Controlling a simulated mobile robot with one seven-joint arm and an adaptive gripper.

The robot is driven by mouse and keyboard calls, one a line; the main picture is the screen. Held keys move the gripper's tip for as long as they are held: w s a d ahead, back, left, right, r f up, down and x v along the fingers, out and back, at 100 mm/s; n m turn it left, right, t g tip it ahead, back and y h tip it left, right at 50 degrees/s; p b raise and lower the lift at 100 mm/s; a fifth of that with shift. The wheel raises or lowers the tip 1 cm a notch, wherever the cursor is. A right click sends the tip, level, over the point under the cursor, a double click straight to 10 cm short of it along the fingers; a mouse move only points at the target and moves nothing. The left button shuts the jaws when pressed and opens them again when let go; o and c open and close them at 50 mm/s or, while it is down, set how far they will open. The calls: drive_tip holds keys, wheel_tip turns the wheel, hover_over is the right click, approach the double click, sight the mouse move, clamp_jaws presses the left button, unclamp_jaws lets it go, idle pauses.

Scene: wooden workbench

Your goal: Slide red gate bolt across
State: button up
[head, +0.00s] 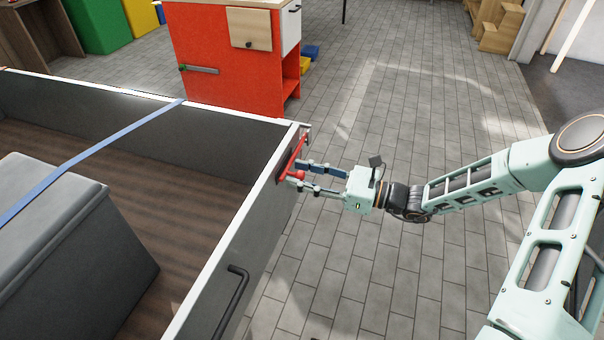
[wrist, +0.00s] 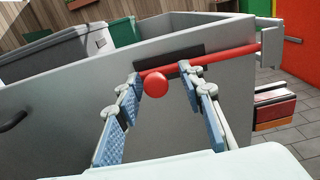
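The red gate bolt (head: 292,155) is mounted on the outer face of a grey panel at its far end. In the wrist view the bolt (wrist: 225,58) is a red rod on a dark plate, its right end reaching past the panel edge. Its round red knob (wrist: 155,85) sticks out toward me. My gripper (wrist: 162,78) is open, with one blue-padded finger on each side of the knob. Gaps show between knob and fingers. In the head view my gripper (head: 290,173) reaches the bolt from the right.
The grey-walled bin (head: 230,225) has a black handle (head: 232,300) nearer me. Inside are a grey box (head: 75,230) and a blue strap (head: 95,155). A red cabinet (head: 225,65) stands beyond. The tiled floor (head: 430,100) at right is mostly clear.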

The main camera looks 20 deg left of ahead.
drive_tip(key=d, duration=1.2)
drive_tip(key=shift+s, duration=0.4)
drive_tip(key=shift+a, duration=0.1)
